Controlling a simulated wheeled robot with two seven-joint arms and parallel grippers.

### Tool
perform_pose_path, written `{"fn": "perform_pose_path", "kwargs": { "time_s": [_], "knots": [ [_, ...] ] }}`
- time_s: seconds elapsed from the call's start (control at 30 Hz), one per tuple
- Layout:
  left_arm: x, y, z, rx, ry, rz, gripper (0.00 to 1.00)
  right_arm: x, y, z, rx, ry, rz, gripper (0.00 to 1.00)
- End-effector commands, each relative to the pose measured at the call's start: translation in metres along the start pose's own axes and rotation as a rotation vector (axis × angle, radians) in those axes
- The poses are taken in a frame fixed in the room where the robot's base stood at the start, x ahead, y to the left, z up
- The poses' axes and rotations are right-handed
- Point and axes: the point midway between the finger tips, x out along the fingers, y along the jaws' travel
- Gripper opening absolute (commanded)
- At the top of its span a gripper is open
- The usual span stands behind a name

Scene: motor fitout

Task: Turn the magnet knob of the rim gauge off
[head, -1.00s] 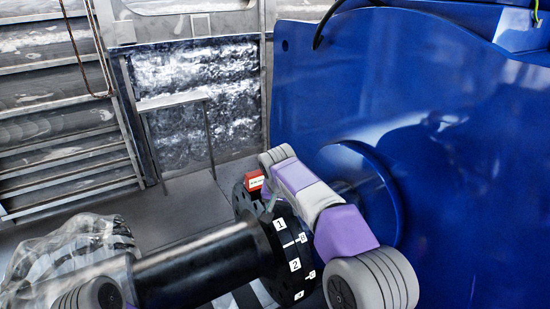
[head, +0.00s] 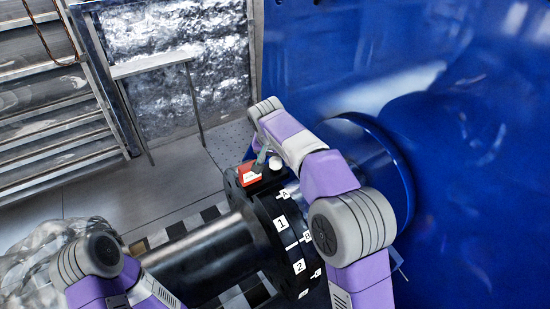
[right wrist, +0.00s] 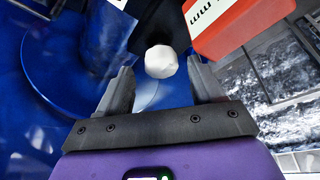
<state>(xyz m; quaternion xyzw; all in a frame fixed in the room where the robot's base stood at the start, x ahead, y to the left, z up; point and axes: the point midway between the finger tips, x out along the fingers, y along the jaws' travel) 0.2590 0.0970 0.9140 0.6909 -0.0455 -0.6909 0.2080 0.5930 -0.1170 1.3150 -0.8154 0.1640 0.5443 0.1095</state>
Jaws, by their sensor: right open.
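The rim gauge is a red block (head: 250,177) with a white label, on the upper rim of the black numbered coupling (head: 262,212). Its white knob (head: 276,163) sits beside the red block. My right gripper (head: 264,156) is over the gauge in the head view, partly hidden by its own wrist. In the right wrist view its fingers (right wrist: 161,66) are open, with the white faceted knob (right wrist: 161,58) showing in the gap between the tips. I cannot tell whether they touch it. The red block (right wrist: 236,24) is just right of the knob. My left gripper is out of view.
A black shaft (head: 195,262) runs left from the coupling. A large blue housing (head: 450,130) fills the right side. A metal stand (head: 150,66) and a slatted wall (head: 50,110) are behind at left. Wrapped plastic (head: 40,245) lies at lower left.

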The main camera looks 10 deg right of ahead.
Motion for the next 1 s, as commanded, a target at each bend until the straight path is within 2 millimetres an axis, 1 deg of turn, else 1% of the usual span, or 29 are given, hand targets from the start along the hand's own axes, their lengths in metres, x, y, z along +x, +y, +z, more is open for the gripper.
{"fn": "perform_pose_path", "kwargs": {
  "time_s": [0.03,0.1,0.2,0.43,0.47,0.8,0.83,1.0],
  "knots": [
    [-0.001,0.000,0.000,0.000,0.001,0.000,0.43,0.007,0.001,0.000,0.001,-0.002,0.002,0.66],
    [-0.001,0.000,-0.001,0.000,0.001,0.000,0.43,0.012,0.000,0.000,0.000,-0.001,0.001,0.66],
    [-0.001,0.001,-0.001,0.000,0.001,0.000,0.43,0.017,0.000,0.000,0.000,0.000,0.000,0.66],
    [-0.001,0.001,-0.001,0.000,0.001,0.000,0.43,0.017,0.000,0.000,0.000,0.000,-0.001,0.66],
    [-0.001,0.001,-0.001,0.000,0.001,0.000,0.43,0.017,0.000,0.000,0.000,0.000,-0.001,0.65],
    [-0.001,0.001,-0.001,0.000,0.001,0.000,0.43,0.017,0.000,0.000,0.000,0.000,-0.001,0.13],
    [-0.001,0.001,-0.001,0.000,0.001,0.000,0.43,0.017,0.000,0.000,0.000,0.000,-0.001,0.11],
    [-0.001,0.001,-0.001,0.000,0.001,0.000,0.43,0.017,0.000,0.000,-0.010,0.000,-0.006,0.11]
  ]
}}
